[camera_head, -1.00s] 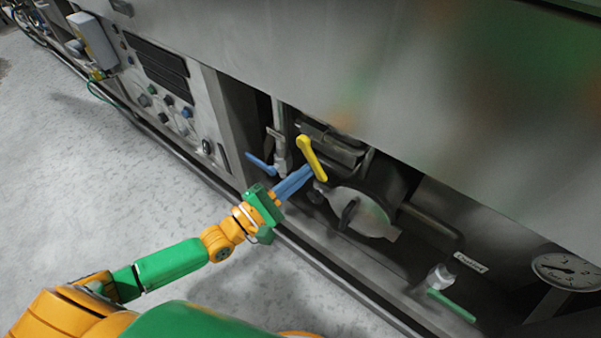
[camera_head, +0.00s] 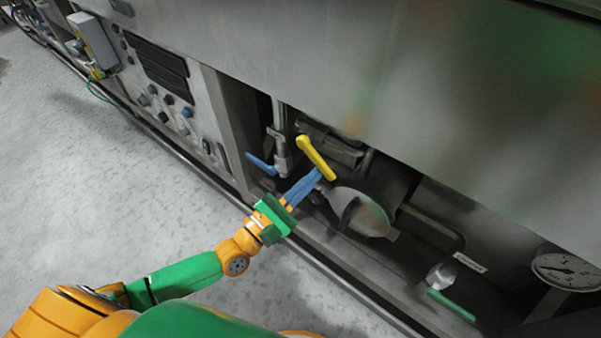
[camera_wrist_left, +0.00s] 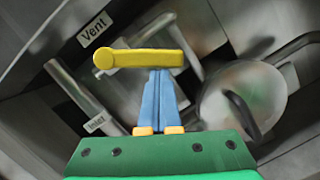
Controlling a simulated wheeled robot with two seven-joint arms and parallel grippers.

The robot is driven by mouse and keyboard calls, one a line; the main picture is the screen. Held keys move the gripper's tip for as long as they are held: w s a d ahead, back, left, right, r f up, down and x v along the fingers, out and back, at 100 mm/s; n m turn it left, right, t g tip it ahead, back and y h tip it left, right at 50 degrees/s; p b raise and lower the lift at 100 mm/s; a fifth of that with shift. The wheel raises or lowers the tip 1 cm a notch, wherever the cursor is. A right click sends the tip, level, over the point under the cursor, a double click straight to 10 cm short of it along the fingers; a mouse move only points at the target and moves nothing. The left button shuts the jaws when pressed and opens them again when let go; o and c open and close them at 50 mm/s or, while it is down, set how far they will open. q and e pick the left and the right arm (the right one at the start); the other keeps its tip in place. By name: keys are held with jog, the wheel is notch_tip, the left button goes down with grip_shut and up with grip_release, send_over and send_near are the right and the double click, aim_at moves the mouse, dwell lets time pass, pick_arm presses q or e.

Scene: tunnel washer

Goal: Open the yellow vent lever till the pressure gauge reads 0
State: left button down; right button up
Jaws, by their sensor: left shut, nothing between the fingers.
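The yellow vent lever (camera_head: 316,158) slants down to the right in the head view. In the left wrist view the yellow lever (camera_wrist_left: 140,59) lies nearly level under a "Vent" label (camera_wrist_left: 94,29). My left gripper (camera_head: 318,173) is shut and empty, its blue fingertips at the lever's lower end, seemingly against its side. In the left wrist view the fingertips (camera_wrist_left: 158,72) meet the lever's lower edge and are partly hidden by it. The pressure gauge (camera_head: 567,271) is at the right edge of the head view; its reading is too small to tell. My right gripper is out of view.
A blue lever (camera_head: 260,164) is left of the yellow one. A round metal cover (camera_head: 362,212) sits just right of my fingers. A green handle (camera_head: 451,305) is lower right. The machine's lower rail (camera_head: 340,272) runs below my gripper; open floor lies left.

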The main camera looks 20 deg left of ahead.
pick_arm(q)
jog(key=n, duration=0.1)
jog(key=d+r+n+y, duration=0.1)
jog(key=n, duration=0.1)
jog(key=r+n+t, duration=0.1)
jog(key=n, duration=0.1)
jog(key=shift+s+d, duration=0.3)
jog(key=shift+d, duration=0.1)
jog(key=shift+s+d+r+n+y+p, duration=0.15)
jog(key=shift+r+n+y, duration=0.15)
jog(key=shift+n, duration=0.4)
jog(key=shift+d+r+n+y+p, duration=0.15)
jog(key=shift+r+n+y, duration=0.1)
jog(key=shift+n, duration=0.45)
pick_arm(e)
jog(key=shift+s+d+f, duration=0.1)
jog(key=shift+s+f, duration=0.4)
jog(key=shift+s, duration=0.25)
